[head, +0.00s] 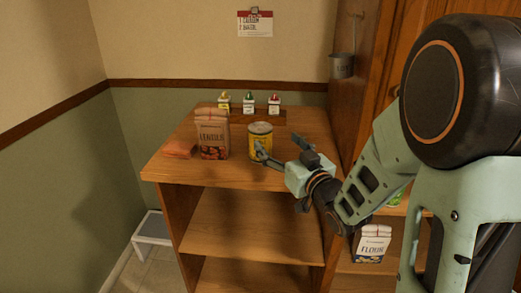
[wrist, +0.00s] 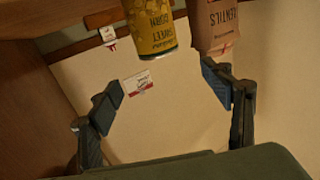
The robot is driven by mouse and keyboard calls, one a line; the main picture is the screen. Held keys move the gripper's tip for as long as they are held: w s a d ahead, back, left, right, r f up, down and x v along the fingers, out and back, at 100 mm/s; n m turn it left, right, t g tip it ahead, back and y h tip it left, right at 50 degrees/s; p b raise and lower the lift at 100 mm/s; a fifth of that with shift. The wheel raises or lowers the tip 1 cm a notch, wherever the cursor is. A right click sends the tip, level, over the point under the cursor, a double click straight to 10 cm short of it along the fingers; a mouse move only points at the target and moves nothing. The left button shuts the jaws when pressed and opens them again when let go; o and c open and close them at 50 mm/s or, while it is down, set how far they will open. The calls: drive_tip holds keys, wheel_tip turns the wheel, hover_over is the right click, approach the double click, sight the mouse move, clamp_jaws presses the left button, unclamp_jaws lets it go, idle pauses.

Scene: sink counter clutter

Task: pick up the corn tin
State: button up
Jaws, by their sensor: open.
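The corn tin (head: 260,132) is yellow with a metal lid and stands upright on the wooden counter, right of the lentils bag. In the wrist view the tin (wrist: 152,28), labelled sweet corn, appears upside down at the top, beyond and between the spread fingers. My gripper (head: 284,153) is open and empty, to the right of the tin and nearer to me. One finger covers part of the tin's lower front in the head view; I cannot tell whether it touches. The wrist view (wrist: 163,80) shows a clear gap between the fingertips.
The brown lentils bag (head: 213,138) stands close left of the tin, with an orange-pink packet (head: 179,149) beside it. Several small bottles (head: 249,105) stand at the back. A wooden cabinet (head: 350,100) rises on the right. A flour bag (head: 371,244) sits on a lower shelf.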

sight(265, 133)
drive_tip(key=shift+f+x, duration=0.15)
drive_tip(key=shift+x, duration=1.65)
drive_tip(key=shift+f+x, duration=0.15)
drive_tip(key=shift+x, duration=1.6)
drive_tip(key=shift+f+x, duration=0.15)
drive_tip(key=shift+x, duration=1.65)
drive_tip(key=c, duration=1.7)
drive_tip(key=shift+r, duration=0.1)
